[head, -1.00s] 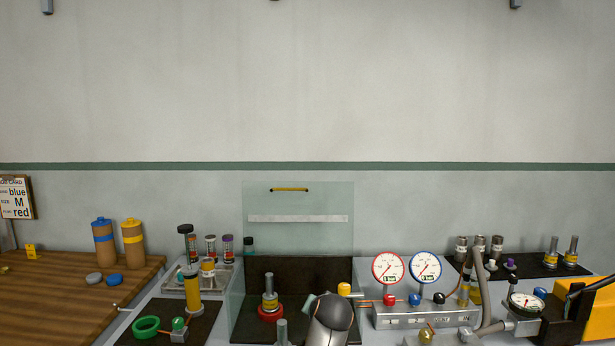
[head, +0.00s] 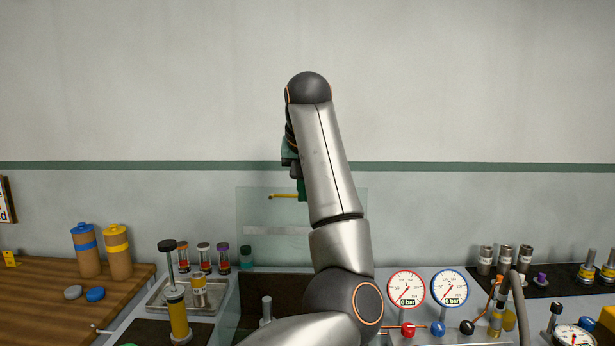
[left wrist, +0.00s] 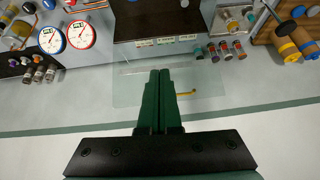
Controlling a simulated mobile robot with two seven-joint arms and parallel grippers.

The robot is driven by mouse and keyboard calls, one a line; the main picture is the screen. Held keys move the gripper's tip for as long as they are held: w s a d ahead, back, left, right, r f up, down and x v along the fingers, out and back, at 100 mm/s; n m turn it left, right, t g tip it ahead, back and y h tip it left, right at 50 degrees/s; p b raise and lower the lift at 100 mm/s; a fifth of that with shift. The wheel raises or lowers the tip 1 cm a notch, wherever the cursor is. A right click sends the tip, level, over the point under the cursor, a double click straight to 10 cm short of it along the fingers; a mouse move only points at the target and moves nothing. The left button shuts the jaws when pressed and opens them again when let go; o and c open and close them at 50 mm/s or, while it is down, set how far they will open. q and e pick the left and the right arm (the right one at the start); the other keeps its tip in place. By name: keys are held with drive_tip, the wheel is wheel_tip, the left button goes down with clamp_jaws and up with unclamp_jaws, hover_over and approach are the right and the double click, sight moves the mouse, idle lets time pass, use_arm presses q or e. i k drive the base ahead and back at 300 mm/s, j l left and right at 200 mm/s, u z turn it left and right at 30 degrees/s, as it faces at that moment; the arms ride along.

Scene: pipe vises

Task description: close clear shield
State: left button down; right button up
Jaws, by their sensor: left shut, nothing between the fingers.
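The clear shield (head: 258,211) stands upright at the back of the bench, with a yellow bar handle (head: 282,196) near its top edge and a pale strip lower down. My left arm covers its right part in the head view. My left gripper (head: 301,190), with green fingers, is up at the handle's right end. In the left wrist view its fingers (left wrist: 160,74) are shut and empty, in front of the shield (left wrist: 128,90), with the handle (left wrist: 187,94) just right of them. I cannot tell if they touch it. My right gripper is not in view.
A dark bay (left wrist: 158,20) lies at the shield's foot. Two dial gauges (head: 406,288) stand right of my arm. A metal tray (head: 213,291) with capped vials and a wooden table (head: 52,290) with two bottles are at left. The wall above is clear.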

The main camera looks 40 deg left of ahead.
sight(265, 231)
drive_tip(key=i+j, duration=0.7)
drive_tip(key=j, duration=0.2)
